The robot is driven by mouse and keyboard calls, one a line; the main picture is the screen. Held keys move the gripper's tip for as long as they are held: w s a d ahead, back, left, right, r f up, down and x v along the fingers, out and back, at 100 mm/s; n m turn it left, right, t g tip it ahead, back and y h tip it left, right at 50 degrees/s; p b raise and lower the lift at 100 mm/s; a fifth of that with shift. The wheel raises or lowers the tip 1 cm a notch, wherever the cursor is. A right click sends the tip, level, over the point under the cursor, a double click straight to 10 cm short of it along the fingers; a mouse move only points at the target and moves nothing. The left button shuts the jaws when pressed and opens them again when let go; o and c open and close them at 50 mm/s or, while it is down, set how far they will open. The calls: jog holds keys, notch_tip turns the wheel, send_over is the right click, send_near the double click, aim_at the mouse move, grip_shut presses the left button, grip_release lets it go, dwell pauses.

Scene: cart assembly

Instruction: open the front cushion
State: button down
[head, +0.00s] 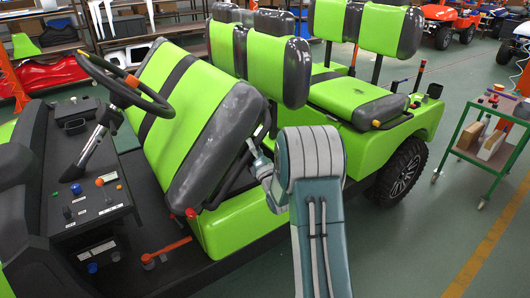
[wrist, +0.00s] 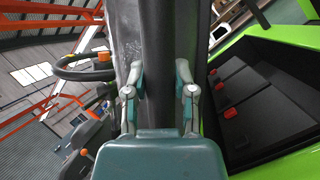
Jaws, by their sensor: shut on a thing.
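The front cushion (head: 208,118), green with dark grey bands and edge, stands tilted up steeply from the green seat base of the cart. In the wrist view its dark edge (wrist: 160,50) runs between the two fingers of my gripper (wrist: 158,85). My gripper is shut on this edge, one finger on each side. In the head view my gripper (head: 261,160) is at the cushion's near right side, partly hidden by my arm. The wrist view shows an open dark compartment (wrist: 255,110) with red knobs beside the cushion.
The steering wheel (head: 122,85) and the dashboard (head: 90,210) with knobs are to the left. The rear seats (head: 360,100) stand behind. A green trolley (head: 485,140) is at the right, with clear floor between it and the cart.

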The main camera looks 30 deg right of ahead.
jog(key=shift+a+r+n, duration=0.4)
jog(key=shift+a+n, duration=0.2)
jog(key=shift+a, duration=0.2)
jog(key=shift+c, duration=2.2)
grip_release()
jog(key=shift+a+y, duration=0.15)
jog(key=shift+y, duration=0.25)
jog(key=shift+a+r, duration=0.1)
jog(key=shift+a, duration=0.1)
jog(key=shift+d, duration=0.1)
jog(key=shift+s+d, duration=0.1)
jog(key=shift+s, duration=0.1)
jog(key=v, duration=1.1)
jog(key=shift+s+a+f, duration=0.2)
jog(key=shift+s+f, duration=0.05)
jog(key=shift+f, duration=0.05)
